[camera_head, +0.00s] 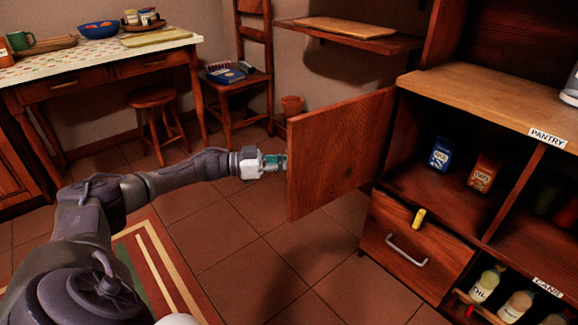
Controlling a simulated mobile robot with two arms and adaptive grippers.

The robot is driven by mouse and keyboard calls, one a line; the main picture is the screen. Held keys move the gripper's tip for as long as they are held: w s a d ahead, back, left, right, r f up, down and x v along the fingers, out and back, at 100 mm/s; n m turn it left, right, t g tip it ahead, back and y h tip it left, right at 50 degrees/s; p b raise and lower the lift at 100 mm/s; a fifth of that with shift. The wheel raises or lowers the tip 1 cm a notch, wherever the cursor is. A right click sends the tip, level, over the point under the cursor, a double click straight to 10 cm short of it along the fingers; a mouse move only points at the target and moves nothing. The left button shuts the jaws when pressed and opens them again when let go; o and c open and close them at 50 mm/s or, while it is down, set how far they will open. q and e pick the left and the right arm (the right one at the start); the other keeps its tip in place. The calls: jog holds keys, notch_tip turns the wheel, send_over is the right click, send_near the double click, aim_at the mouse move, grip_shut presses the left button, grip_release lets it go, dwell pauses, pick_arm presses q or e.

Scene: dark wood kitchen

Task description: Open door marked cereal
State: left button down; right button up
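A plain wooden cabinet door (342,150) stands swung wide open on the left side of the shelf unit. No cereal label shows on the face I see. The compartment beside it is exposed and holds a blue rice box (440,154) and an orange oats box (482,173). My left gripper (279,162) is at the door's free left edge, with its fingertips close to or touching it. Whether the fingers are open or shut on the edge is too small to tell. My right gripper is not in view.
A drawer (405,250) with a yellow object (419,218) at its top edge is below the compartment. Bottles (487,283) stand low at right. A chair (240,80), a stool (153,105) and a table (95,61) stand behind. The tiled floor under the door is clear.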

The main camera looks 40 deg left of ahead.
pick_arm(q)
jog(key=shift+w+d+r, duration=0.1)
jog(key=shift+r, duration=0.05)
jog(key=c, duration=1.2)
grip_release()
jog(key=shift+w+d, duration=0.15)
jog(key=v, duration=1.2)
